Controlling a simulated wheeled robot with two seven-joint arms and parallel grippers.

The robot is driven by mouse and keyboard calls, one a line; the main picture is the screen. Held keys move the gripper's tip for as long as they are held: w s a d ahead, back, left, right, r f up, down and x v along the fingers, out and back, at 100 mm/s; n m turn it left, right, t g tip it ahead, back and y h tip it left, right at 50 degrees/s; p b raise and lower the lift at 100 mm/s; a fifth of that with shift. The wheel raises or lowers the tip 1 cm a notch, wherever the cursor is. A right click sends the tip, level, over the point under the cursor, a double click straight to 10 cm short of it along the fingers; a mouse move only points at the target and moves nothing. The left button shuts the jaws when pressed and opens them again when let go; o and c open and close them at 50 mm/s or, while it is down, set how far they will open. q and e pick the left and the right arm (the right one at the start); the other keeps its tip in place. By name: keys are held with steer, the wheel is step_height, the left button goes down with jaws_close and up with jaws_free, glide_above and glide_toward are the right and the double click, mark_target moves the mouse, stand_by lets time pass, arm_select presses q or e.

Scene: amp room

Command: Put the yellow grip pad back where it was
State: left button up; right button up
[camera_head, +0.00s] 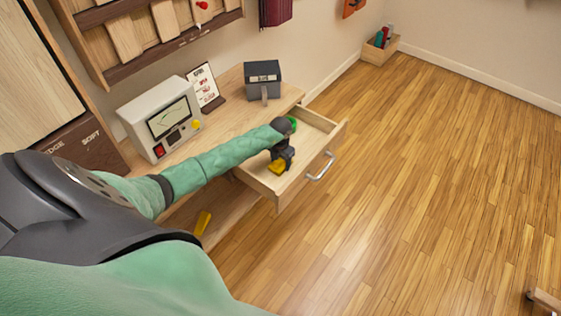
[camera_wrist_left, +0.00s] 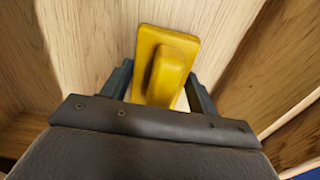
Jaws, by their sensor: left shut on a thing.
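The yellow grip pad (camera_head: 276,168) is in the open drawer (camera_head: 265,188) of the wooden desk, at the drawer's near side. My left gripper (camera_head: 280,158) reaches down into the drawer and is shut on the pad. In the left wrist view the yellow pad (camera_wrist_left: 166,62) has a raised rib and sits between the two dark fingers, with pale wood around it. Whether the pad touches the drawer floor cannot be told. My right gripper is not in view.
A green round thing (camera_head: 291,123) lies at the drawer's back, partly behind my arm. A meter box (camera_head: 160,120), a card stand (camera_head: 205,88) and a grey device (camera_head: 263,80) stand on the desk. Another yellow piece (camera_head: 202,223) lies below.

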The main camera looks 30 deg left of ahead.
arm_select(q)
steer(key=shift+f, duration=0.1)
steer(key=o, duration=0.8)
steer(key=shift+o, duration=0.7)
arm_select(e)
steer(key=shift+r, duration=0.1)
arm_select(q)
steer(key=shift+r, duration=0.2)
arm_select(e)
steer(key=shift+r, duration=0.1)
arm_select(q)
steer(key=shift+r, duration=0.65)
step_height(320, 180, up, 9)
steer(key=b, duration=0.3)
steer(key=shift+r, duration=0.85)
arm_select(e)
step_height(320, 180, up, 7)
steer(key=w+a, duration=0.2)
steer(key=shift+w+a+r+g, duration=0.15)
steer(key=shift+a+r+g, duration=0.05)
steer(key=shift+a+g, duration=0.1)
